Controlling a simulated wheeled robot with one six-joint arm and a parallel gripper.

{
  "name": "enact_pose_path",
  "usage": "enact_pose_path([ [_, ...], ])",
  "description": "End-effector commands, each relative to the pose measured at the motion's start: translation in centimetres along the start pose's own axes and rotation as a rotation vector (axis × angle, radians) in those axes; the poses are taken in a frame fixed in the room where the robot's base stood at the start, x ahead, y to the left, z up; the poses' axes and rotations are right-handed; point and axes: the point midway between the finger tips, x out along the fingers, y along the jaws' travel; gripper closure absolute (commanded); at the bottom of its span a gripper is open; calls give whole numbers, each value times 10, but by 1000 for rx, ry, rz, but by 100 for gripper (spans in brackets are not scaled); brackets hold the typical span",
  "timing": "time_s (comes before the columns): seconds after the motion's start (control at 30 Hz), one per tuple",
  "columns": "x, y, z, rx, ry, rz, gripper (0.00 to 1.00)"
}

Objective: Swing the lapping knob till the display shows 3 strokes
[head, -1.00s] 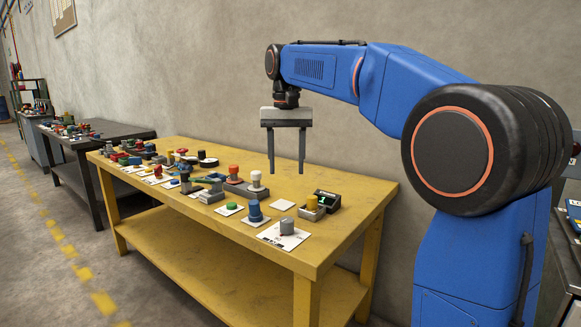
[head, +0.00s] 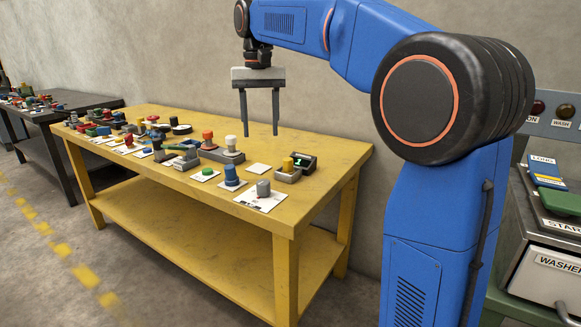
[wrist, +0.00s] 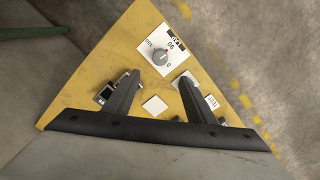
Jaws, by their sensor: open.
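A grey knob (head: 263,188) stands on a white plate (head: 270,201) at the table's near right corner. A yellow knob on a grey base (head: 288,167) is beside the display.
The yellow table (head: 322,178) holds several knobs and buttons, including a blue one (head: 231,179) and a white-topped one (head: 231,145). A blank white square (head: 258,169) lies near the display.

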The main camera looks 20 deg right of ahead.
Motion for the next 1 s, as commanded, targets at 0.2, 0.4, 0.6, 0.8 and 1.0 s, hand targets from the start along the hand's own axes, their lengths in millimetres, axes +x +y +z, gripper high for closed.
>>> enact_pose_path([
  [0.2,-1,3,-2,-248,0,0,50],
  [0.4,-1,5,-3,-449,-1,0,50],
  [0.6,6,5,-3,-496,-4,0,50],
  [0.8,35,5,-2,-494,-4,0,50],
  [1.0,70,5,-2,-494,-4,0,50],
])
